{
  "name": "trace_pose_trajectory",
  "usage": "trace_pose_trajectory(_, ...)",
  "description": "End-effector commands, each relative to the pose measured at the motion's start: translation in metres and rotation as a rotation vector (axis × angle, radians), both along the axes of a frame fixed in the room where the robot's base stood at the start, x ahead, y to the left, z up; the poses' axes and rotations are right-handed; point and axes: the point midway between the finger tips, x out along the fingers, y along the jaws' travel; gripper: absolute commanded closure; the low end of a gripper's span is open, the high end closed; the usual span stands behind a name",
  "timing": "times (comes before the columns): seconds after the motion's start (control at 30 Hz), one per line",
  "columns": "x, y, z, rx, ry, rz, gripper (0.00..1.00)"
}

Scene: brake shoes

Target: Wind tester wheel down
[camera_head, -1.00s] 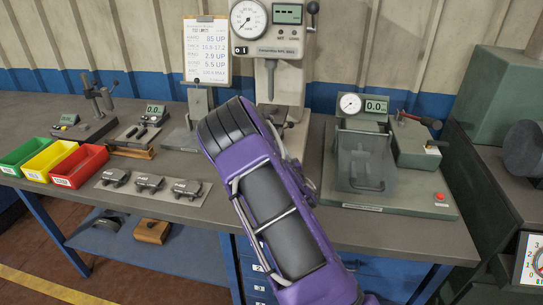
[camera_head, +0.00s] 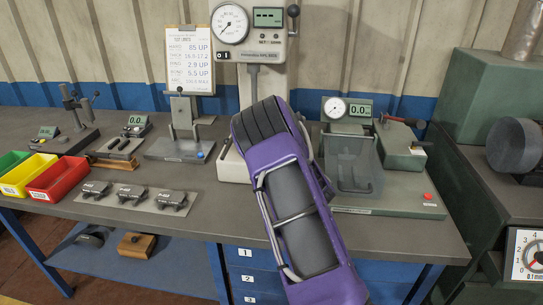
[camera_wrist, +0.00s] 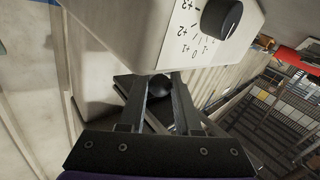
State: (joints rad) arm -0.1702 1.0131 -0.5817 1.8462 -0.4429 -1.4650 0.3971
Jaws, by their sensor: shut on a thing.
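The tester (camera_head: 250,32) is a pale upright machine with a round dial, a small display and a black-knobbed lever (camera_head: 293,11) at its upper right. My purple arm covers its lower part in the head view, so the wheel and my gripper are hidden there. In the wrist view my gripper (camera_wrist: 161,88) is shut on a round black knob (camera_wrist: 160,85), held between its two dark fingers. The pale tester housing (camera_wrist: 120,40) is close above, with a black numbered dial knob (camera_wrist: 221,17). The wheel's rim cannot be made out.
Green, yellow and red bins (camera_head: 57,184) stand at the left of the grey bench (camera_head: 205,215). A clear-guarded fixture (camera_head: 352,165) stands close right of my arm. A clipboard (camera_head: 191,60) is behind.

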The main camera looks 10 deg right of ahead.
Motion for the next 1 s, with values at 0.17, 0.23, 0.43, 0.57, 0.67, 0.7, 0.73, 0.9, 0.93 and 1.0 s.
trace_pose_trajectory(0.17, 0.001, -0.001, 0.001, 0.0, -0.003, -0.002, 0.46)
trace_pose_trajectory(0.23, 0.001, 0.0, 0.001, 0.0, -0.003, -0.002, 0.39)
trace_pose_trajectory(0.43, 0.001, 0.0, 0.001, 0.0, -0.003, -0.002, 0.39)
trace_pose_trajectory(0.57, 0.0, 0.001, 0.001, 0.0, -0.001, -0.008, 0.39)
trace_pose_trajectory(0.67, -0.001, 0.005, 0.002, 0.002, -0.002, -0.031, 0.39)
trace_pose_trajectory(0.7, -0.001, 0.007, 0.002, 0.001, 0.0, -0.046, 0.39)
trace_pose_trajectory(0.73, -0.002, 0.008, 0.003, 0.001, 0.0, -0.06, 0.39)
trace_pose_trajectory(0.9, -0.004, 0.02, 0.003, 0.0, 0.001, -0.157, 0.39)
trace_pose_trajectory(0.93, -0.004, 0.021, 0.003, 0.001, 0.001, -0.175, 0.39)
trace_pose_trajectory(1.0, -0.005, 0.025, 0.002, -0.001, 0.002, -0.218, 0.39)
